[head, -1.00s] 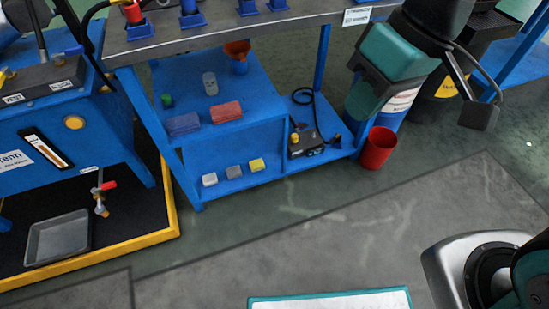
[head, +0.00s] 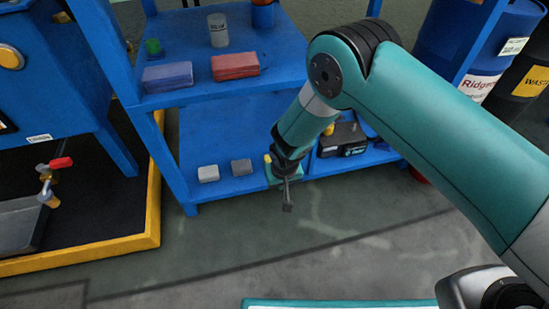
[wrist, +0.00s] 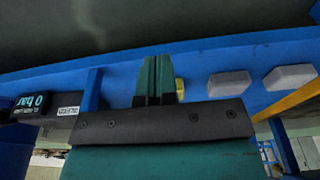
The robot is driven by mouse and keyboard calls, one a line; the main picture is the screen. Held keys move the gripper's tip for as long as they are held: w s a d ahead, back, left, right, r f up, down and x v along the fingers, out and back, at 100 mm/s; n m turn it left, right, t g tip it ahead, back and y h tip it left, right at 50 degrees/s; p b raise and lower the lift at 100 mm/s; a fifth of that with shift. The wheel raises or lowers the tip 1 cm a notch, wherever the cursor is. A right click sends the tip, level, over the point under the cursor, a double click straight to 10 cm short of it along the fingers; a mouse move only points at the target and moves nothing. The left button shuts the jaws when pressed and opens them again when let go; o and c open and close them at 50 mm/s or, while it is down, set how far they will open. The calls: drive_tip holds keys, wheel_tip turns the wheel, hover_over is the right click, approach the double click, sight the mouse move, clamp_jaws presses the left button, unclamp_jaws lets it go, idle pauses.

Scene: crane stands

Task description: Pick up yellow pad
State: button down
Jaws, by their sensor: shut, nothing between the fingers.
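The yellow pad (head: 267,160) lies on the bottom blue shelf, to the right of two grey pads. In the head view my arm hides all but a sliver of it. In the wrist view a small part of the yellow pad (wrist: 180,86) shows just right of my fingers, which hide the rest. My gripper (head: 287,205) is in front of the shelf's front edge, fingers together and empty. In the wrist view my gripper (wrist: 155,62) shows two green fingers side by side. I cannot tell how far they are from the pad.
A light grey pad (head: 208,174) and a darker grey pad (head: 241,167) sit left of the yellow pad. A black device (head: 343,138) stands to its right. The upper shelf holds a blue pad (head: 167,75) and a red pad (head: 235,66). The floor in front is clear.

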drive_tip(key=w+b, duration=0.2)
drive_tip(key=w, duration=0.1)
drive_tip(key=w+a+b, duration=0.1)
drive_tip(key=w+b, duration=0.2)
drive_tip(key=w, duration=0.1)
drive_tip(key=w+a+b, duration=0.1)
drive_tip(key=w+b, duration=0.1)
drive_tip(key=w, duration=0.2)
drive_tip(key=shift+a+f+b, duration=0.15)
drive_tip(key=shift+f+b, duration=0.15)
drive_tip(key=shift+b, duration=0.1)
drive_tip(key=shift+w+b, duration=0.2)
drive_tip(key=shift+b, duration=0.2)
drive_tip(key=shift+f+b, duration=0.3)
drive_tip(key=shift+f, duration=0.1)
